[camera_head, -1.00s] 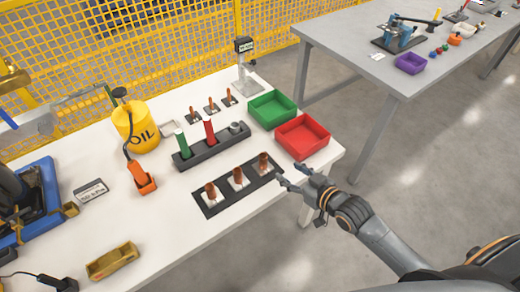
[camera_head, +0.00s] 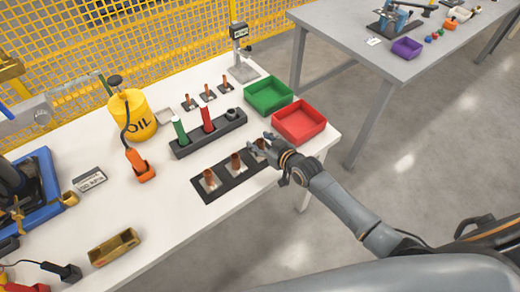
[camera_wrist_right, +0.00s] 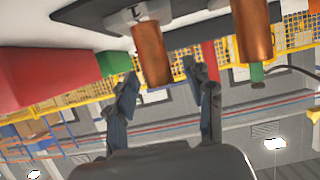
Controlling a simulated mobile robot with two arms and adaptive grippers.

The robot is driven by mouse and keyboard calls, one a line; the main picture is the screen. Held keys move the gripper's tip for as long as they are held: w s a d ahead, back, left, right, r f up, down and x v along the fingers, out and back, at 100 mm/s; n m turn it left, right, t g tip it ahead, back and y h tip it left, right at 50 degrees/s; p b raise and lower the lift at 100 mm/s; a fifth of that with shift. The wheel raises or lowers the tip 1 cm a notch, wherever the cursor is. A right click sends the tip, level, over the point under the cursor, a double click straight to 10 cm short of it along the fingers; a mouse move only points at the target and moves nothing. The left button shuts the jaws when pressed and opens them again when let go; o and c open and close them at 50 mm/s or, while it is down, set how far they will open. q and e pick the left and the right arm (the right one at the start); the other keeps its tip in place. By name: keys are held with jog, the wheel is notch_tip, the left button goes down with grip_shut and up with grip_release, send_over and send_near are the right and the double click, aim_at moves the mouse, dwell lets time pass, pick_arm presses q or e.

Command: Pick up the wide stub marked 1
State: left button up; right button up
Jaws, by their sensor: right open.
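Three wide copper stubs stand upright in a black holder (camera_head: 222,188) near the table's front edge: a left one (camera_head: 209,180), a middle one (camera_head: 236,163) and a right one (camera_head: 260,148). My right gripper (camera_head: 262,143) is open at the right stub and partly hides it. In the right wrist view, which is upside down, this stub (camera_wrist_right: 151,52) has its free end at the gap between the open fingertips (camera_wrist_right: 161,77). A dark mark shows on the pale plate at its base; I cannot read it surely. Another stub (camera_wrist_right: 250,30) is beside it. My left gripper is not in view.
A red bin (camera_head: 300,122) and a green bin (camera_head: 268,96) stand just beyond my right gripper. Behind the holder is a dark rack (camera_head: 208,135) with a green and a red cylinder. Several thin copper pieces (camera_head: 207,92) stand farther back.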

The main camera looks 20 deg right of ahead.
jog(key=shift+w+a+f, duration=0.1)
jog(key=shift+w, duration=0.1)
grip_shut()
jog(key=shift+r, duration=0.2)
